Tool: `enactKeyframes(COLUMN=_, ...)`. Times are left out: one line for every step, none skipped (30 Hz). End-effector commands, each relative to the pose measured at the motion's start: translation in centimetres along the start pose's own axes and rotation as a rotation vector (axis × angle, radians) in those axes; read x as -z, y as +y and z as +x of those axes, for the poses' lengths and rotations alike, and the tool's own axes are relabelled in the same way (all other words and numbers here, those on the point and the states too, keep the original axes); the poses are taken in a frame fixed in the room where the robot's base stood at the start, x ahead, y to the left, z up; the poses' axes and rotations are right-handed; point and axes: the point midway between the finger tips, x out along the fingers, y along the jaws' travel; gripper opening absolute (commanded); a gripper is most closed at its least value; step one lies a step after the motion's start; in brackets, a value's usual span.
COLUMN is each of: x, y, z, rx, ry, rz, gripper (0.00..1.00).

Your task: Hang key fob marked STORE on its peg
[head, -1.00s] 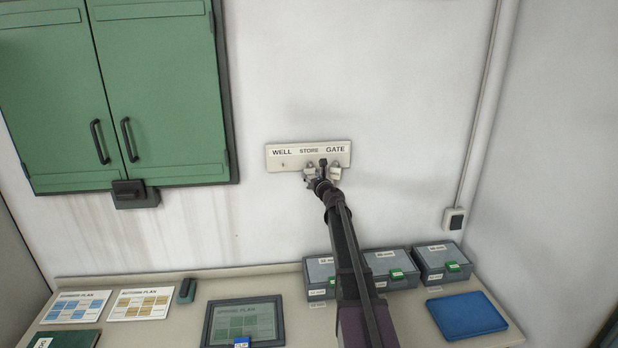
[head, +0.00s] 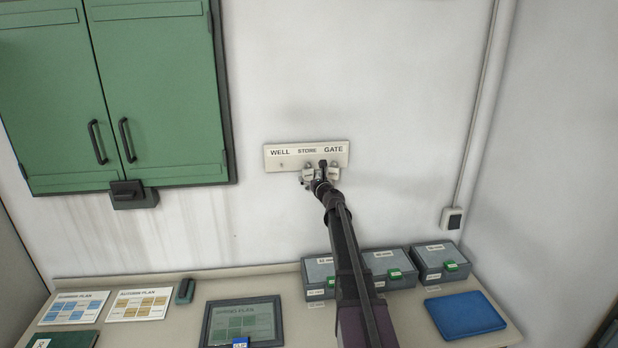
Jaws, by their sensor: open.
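The peg board (head: 272,166) is a pale strip on the wall lettered WELL, STORE and GATE. A bare peg shows under WELL. A pale fob (head: 307,176) hangs or rests below STORE, just left of my gripper, and its marking is too small to read. Another pale fob (head: 335,172) is below GATE, just right of my gripper. My gripper (head: 319,173) is open at the board's lower edge, between the two fobs. It hides part of both and of the pegs behind them, so I cannot tell whether it touches either fob.
A green cabinet (head: 165,90) is on the wall at left. Below, a counter (head: 180,335) carries grey lidded boxes (head: 385,262), a tablet (head: 243,322), printed cards (head: 140,305) and a blue tray (head: 465,314). The wall around the board is clear.

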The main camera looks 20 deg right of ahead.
Motion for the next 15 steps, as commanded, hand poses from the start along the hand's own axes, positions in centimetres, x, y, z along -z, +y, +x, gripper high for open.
enactKeyframes(x=0.0, y=0.1, z=-0.7, rx=0.001, ry=0.0, rz=0.0, gripper=1.0)
enactKeyframes(x=0.0, y=0.1, z=-1.1, rx=0.001, ry=0.0, rz=0.0, gripper=1.0)
enactKeyframes(x=0.0, y=0.1, z=-1.6, rx=0.001, ry=0.0, rz=0.0, gripper=1.0)
enactKeyframes(x=0.0, y=0.1, z=-2.0, rx=0.001, ry=0.0, rz=0.0, gripper=1.0)
enactKeyframes(x=0.0, y=0.1, z=-2.4, rx=0.001, ry=0.0, rz=0.0, gripper=1.0)
enactKeyframes(x=0.0, y=0.1, z=-3.0, rx=0.001, ry=0.0, rz=0.0, gripper=1.0)
enactKeyframes(x=0.0, y=0.1, z=-3.5, rx=0.0, ry=0.0, rz=0.0, gripper=1.0)
enactKeyframes(x=0.0, y=0.1, z=-4.0, rx=0.0, ry=0.0, rz=0.0, gripper=1.0)
enactKeyframes(x=0.0, y=0.2, z=-4.7, rx=0.0, ry=0.0, rz=0.0, gripper=1.0)
enactKeyframes(x=0.0, y=0.2, z=-5.2, rx=0.0, ry=0.0, rz=0.0, gripper=1.0)
enactKeyframes(x=0.0, y=0.2, z=-5.7, rx=0.0, ry=0.0, rz=0.0, gripper=1.0)
enactKeyframes(x=0.0, y=0.1, z=-6.3, rx=0.0, ry=0.0, rz=0.0, gripper=1.0)
enactKeyframes(x=0.0, y=0.1, z=-6.8, rx=0.001, ry=0.0, rz=0.0, gripper=1.0)
enactKeyframes(x=0.0, y=0.1, z=-7.3, rx=0.001, ry=0.0, rz=0.0, gripper=1.0)
enactKeyframes(x=0.0, y=0.1, z=-7.9, rx=0.001, ry=0.0, rz=0.0, gripper=1.0)
